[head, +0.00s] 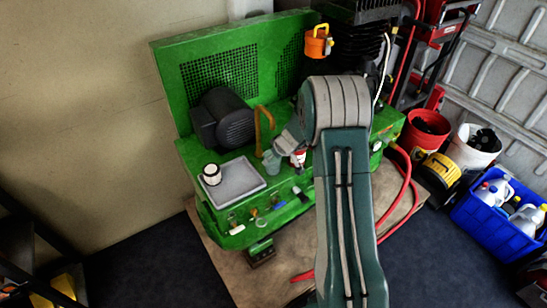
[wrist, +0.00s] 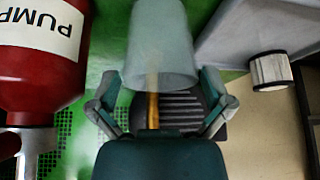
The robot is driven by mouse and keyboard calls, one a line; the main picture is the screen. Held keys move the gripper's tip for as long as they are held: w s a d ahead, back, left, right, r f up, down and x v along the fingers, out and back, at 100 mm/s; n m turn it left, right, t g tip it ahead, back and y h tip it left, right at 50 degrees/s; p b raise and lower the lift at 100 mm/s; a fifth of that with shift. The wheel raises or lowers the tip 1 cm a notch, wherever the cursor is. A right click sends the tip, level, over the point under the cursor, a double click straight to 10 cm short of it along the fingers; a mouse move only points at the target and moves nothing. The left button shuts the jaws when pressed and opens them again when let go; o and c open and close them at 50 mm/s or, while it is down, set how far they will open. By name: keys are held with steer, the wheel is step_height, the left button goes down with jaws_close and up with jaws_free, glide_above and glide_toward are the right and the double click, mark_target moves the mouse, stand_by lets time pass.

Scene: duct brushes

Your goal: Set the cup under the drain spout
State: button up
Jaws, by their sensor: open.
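A pale translucent cup (head: 271,162) stands on the green machine, right of the grey tray; it also shows in the wrist view (wrist: 160,45). My gripper (wrist: 160,82) is open, with one finger on each side of the cup's near end and gaps beside it. In the head view, my gripper (head: 279,149) is just above and right of the cup, and my arm hides part of the machine. A brass-coloured bent pipe (head: 264,118) rises behind the cup; it also shows in the wrist view (wrist: 153,108). I cannot tell whether it is the drain spout.
A red bottle labelled PUMP (wrist: 40,50) stands close beside the cup. The grey tray (head: 242,184) holds a white cylinder with dark ends (head: 212,174). A black motor (head: 222,118) is behind. Several small fittings (head: 278,203) line the front edge.

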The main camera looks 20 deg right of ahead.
steer(key=v, duration=1.2)
steer(key=s+a+r+m, duration=0.1)
steer(key=s+a+r, duration=0.9)
steer(key=s+r, duration=0.3)
steer(key=s+a+r+m+h, duration=0.1)
steer(key=s+a+r, duration=0.1)
steer(key=s, duration=0.6)
steer(key=s+a+r+m+h, duration=0.1)
steer(key=s+r+m, duration=0.1)
steer(key=s, duration=0.7)
steer(key=shift+s+a+r, duration=0.25)
steer(key=shift+a+r, duration=0.1)
steer(key=shift+a, duration=0.05)
